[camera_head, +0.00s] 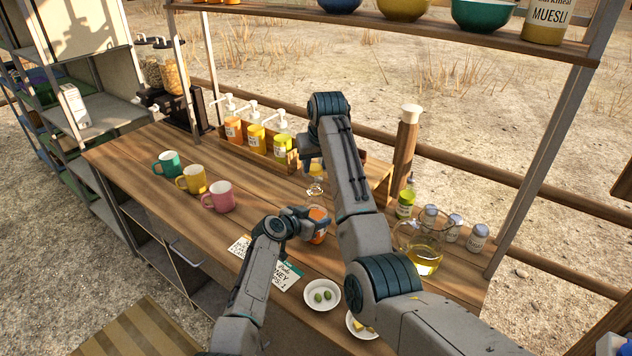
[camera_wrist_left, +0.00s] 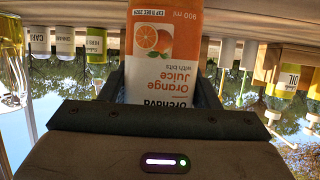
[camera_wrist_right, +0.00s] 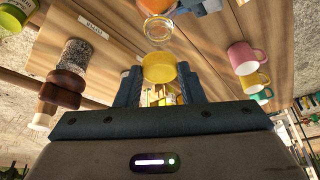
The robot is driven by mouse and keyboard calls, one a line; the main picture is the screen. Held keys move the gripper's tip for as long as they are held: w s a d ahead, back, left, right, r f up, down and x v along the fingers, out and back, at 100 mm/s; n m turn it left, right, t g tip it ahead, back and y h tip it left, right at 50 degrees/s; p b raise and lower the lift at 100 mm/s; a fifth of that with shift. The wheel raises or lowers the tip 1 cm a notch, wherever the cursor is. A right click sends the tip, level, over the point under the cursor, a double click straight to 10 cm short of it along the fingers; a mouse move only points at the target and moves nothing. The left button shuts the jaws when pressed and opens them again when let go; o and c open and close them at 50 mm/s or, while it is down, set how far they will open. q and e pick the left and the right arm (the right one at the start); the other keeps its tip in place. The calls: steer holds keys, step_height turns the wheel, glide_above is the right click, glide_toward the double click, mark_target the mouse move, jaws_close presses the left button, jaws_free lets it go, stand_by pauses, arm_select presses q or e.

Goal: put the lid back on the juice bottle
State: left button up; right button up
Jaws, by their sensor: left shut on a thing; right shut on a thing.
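In the left wrist view the Orange Juice label (camera_wrist_left: 165,50) shows between the fingers.
Green, yellow and pink mugs (camera_head: 218,197) stand left. A rack of pump bottles (camera_head: 256,138) is behind. A glass jug (camera_head: 424,258), shakers (camera_head: 477,238) and a pepper mill (camera_head: 404,150) stand right.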

steer(key=shift+f, duration=1.25)
steer(key=shift+f, duration=0.15)
steer(key=shift+f, duration=0.75)
steer(key=shift+f, duration=0.6)
arm_select(q)
jaws_close()
arm_select(e)
steer(key=shift+a+m+h, duration=0.2)
steer(key=shift+m+h, duration=0.45)
steer(key=shift+m, duration=1)
steer(key=shift+a+m+h, duration=0.15)
steer(key=shift+m+h, duration=0.5)
steer(key=shift+m, duration=1)
steer(key=o, duration=0.9)
